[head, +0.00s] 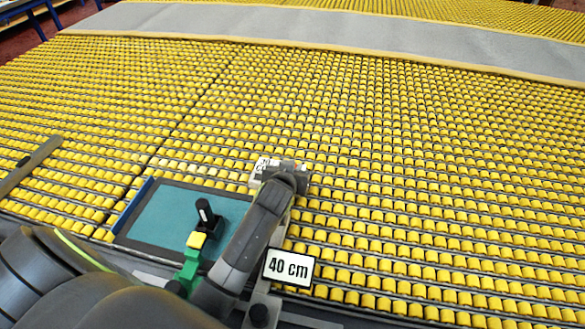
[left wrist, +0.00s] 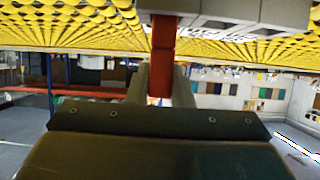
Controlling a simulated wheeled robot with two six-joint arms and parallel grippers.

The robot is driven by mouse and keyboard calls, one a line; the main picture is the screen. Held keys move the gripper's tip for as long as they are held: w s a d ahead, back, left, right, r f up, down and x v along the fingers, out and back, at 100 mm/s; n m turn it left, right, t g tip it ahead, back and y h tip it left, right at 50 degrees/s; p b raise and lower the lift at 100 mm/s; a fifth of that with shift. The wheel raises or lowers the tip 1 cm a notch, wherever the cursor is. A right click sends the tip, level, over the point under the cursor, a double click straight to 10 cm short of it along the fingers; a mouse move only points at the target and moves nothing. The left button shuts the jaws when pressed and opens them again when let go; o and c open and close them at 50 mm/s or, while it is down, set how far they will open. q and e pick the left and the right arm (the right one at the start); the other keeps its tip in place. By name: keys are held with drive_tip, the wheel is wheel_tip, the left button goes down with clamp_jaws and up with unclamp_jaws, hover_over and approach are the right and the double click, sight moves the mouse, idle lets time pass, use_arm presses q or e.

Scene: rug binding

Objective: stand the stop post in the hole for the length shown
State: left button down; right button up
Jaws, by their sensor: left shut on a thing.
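My left gripper (head: 281,178) reaches over the roller table at the end of my arm. In the left wrist view the gripper (left wrist: 161,82) is shut on the red stop post (left wrist: 162,55). The post runs up between the fingers to a grey block with holes (left wrist: 245,12). I cannot tell whether its end is in a hole. In the head view the post is hidden, and the pale grey block with dark markings (head: 262,166) is partly covered by my gripper. A white sign (head: 288,268) reads "40 cm". My right gripper is not in view.
A teal tray (head: 160,212) lies left of my arm, with a black upright tool (head: 206,214) and a green clamp-like piece with a yellow top (head: 192,262) by it. A grey strip with tan edges (head: 300,28) crosses the far rollers. The rollers (head: 430,170) on the right are clear.

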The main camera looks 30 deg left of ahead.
use_arm(q)
drive_tip(key=c, duration=1.3)
unclamp_jaws()
drive_tip(key=shift+f, duration=0.1)
drive_tip(key=shift+s+r, duration=0.1)
drive_tip(key=shift+r, duration=0.15)
drive_tip(key=v, duration=1.1)
drive_tip(key=shift+s+r, duration=0.15)
drive_tip(key=shift+s, duration=0.2)
